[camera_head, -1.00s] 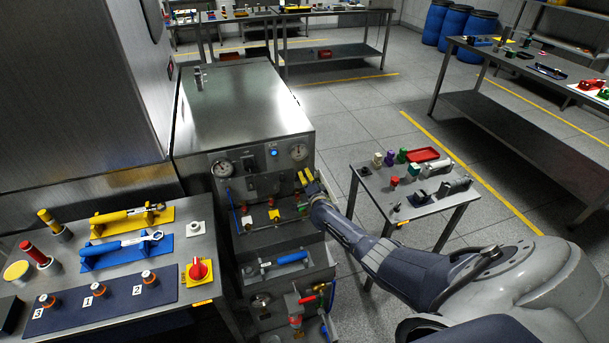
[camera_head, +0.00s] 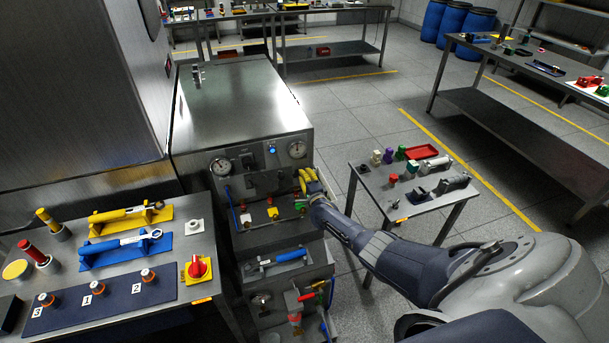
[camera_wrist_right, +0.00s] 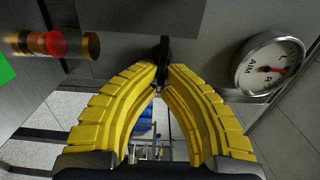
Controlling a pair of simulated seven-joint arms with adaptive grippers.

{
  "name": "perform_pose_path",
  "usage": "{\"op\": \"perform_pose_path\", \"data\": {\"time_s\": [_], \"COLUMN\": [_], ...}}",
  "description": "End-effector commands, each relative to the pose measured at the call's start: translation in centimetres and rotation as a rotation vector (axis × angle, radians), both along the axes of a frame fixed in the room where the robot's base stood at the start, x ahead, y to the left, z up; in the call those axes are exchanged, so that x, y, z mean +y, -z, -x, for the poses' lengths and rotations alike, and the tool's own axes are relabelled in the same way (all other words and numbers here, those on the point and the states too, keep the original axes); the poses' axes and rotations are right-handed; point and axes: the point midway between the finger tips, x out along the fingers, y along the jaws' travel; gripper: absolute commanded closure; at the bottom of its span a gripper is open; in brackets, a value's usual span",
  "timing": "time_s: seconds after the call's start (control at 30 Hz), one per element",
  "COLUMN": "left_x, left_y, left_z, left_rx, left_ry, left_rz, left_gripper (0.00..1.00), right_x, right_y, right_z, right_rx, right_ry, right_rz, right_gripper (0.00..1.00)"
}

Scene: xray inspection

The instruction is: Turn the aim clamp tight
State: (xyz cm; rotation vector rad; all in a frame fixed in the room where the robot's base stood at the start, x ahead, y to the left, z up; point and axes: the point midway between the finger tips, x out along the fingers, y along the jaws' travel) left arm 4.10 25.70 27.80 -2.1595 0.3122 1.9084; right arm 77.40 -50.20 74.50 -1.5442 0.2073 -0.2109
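My right gripper (camera_head: 304,176) is at the right side of the machine's front panel, below the right-hand gauge. In the right wrist view its two yellow fingers (camera_wrist_right: 163,76) come together at the tips on a slim black handle (camera_wrist_right: 164,52), which I take as the aim clamp. The fingertips look closed on both sides of it, and its tip shows between them. In the head view the fingers hide the clamp. The round AIM gauge (camera_wrist_right: 269,66), marked L and R, is right of it; its red needle lies near the R. My left gripper is not in view.
The panel (camera_head: 245,190) also carries another gauge (camera_head: 221,167) and several coloured knobs. A side table (camera_head: 405,208) with small parts stands at right, and a tool bench (camera_head: 150,325) at left.

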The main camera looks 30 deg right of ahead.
Motion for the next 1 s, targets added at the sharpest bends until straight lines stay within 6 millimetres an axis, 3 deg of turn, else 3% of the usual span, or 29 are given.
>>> {"op": "perform_pose_path", "data": {"time_s": [0.23, 0.3, 0.47, 0.77, 1.0], "left_x": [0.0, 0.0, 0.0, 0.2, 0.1], "left_y": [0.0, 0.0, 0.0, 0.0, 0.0], "left_z": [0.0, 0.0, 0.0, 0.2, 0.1], "left_rx": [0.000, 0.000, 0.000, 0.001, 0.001], "left_ry": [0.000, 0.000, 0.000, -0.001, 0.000], "left_rz": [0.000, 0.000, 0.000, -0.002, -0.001], "left_gripper": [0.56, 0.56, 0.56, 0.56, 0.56], "right_x": [0.0, 0.0, 0.0, 0.1, 0.6], "right_y": [0.0, 0.0, 0.0, 0.0, 0.2], "right_z": [0.0, 0.0, 0.0, 0.1, 1.4], "right_rx": [0.001, 0.001, 0.000, 0.000, 0.001], "right_ry": [-0.001, -0.001, 0.000, -0.001, -0.001], "right_rz": [0.001, 0.001, 0.001, 0.001, -0.002], "right_gripper": [1.00, 0.88, 0.71, 0.71, 0.71]}}
